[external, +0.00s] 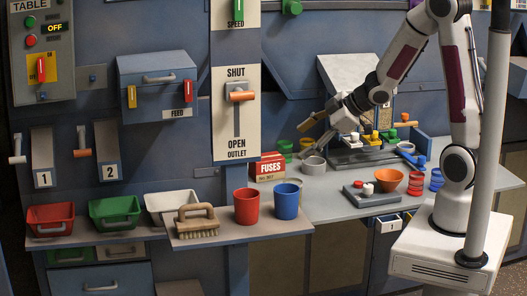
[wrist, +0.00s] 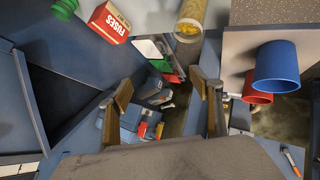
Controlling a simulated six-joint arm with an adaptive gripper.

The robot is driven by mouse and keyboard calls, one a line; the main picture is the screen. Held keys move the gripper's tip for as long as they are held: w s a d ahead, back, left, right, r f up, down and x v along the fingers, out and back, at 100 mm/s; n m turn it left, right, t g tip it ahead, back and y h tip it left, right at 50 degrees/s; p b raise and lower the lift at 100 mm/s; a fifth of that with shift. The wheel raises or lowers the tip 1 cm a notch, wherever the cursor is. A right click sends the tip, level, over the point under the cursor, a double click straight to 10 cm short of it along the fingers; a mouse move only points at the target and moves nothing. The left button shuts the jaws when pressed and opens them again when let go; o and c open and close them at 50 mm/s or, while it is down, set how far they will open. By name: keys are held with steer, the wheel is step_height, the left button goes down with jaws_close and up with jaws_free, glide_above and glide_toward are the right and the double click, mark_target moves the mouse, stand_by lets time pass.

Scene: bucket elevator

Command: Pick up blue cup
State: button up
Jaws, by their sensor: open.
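The blue cup (external: 286,202) stands upright near the right end of the front shelf in the external view, just right of a red cup (external: 246,206). In the wrist view the blue cup (wrist: 277,66) is at the upper right, partly covering the red cup (wrist: 257,97). My gripper (external: 306,135) is above the workbench, behind and above the blue cup, and well apart from it. In the wrist view the two fingers of my gripper (wrist: 162,88) are spread with nothing held between them.
A red fuses box (external: 266,168) stands behind the cups. A scrubbing brush (external: 195,222) and red, green and white bins sit left along the shelf.

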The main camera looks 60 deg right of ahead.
steer(key=a+f+n+y, duration=0.2)
steer(key=a+f+y, duration=0.3)
steer(key=a+f, duration=0.15)
steer(key=n+y, duration=0.1)
steer(key=y, duration=0.8)
glide_toward(287, 197)
steer(key=shift+w+d+f, duration=0.3)
steer(key=shift+w+f, duration=0.1)
steer(key=shift+w, duration=0.3)
steer(key=shift+w+d+f, duration=0.35)
steer(key=shift+w, duration=0.35)
steer(key=shift+w+a, duration=0.1)
steer(key=shift+a, duration=0.05)
steer(key=shift+x, duration=1.15)
steer(key=shift+x, duration=2.6)
steer(key=shift+a+f, duration=0.1)
